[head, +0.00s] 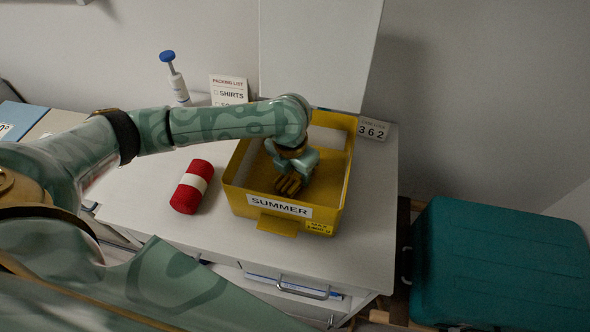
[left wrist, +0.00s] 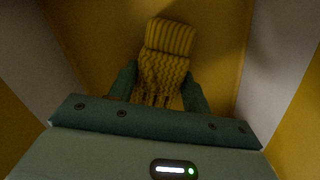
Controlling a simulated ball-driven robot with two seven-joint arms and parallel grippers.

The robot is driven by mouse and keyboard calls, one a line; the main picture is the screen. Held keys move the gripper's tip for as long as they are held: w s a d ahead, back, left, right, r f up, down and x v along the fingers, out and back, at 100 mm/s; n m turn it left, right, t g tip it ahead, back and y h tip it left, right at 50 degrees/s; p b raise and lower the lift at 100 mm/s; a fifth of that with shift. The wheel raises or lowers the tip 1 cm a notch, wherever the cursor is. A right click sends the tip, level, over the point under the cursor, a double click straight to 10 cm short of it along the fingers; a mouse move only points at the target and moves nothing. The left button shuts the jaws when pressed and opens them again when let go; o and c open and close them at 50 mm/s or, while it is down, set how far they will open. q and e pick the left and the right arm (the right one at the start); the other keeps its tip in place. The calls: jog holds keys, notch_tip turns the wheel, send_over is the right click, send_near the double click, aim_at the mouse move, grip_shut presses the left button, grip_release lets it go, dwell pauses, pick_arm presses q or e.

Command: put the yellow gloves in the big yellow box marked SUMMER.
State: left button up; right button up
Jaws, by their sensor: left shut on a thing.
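The big yellow box (head: 235,200) marked SUMMER stands open on the white cabinet top. My left arm reaches over it and my left gripper (head: 292,180) points down inside its walls. The gripper is shut on the yellow gloves (head: 287,186), which show low inside the box. In the left wrist view the knitted yellow gloves (left wrist: 165,70), with a ribbed cuff, sit between the two green fingers (left wrist: 158,88), with yellow box surface behind. I cannot tell whether the gloves touch the box floor. My right gripper is not in view.
A red roll with a white band (head: 192,187) lies left of the box. A packing list card (head: 228,89), a blue-topped bottle or pump (head: 174,78) and a 362 counter (head: 374,130) stand behind. A teal case (head: 500,265) is at right, below the cabinet top.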

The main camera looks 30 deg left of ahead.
aim_at(291, 175)
pick_arm(q)
jog(key=o, duration=1.1)
jog(key=shift+f, duration=0.1)
jog(key=r+p, duration=0.1)
jog(key=r, duration=0.3)
jog(key=s+r+p, duration=0.1)
jog(key=r+p, duration=0.1)
jog(key=r, duration=0.2)
jog(key=r+p, duration=0.2)
jog(key=r, duration=0.2)
jog(key=shift+s+a+r, duration=0.1)
jog(key=shift+s, duration=0.15)
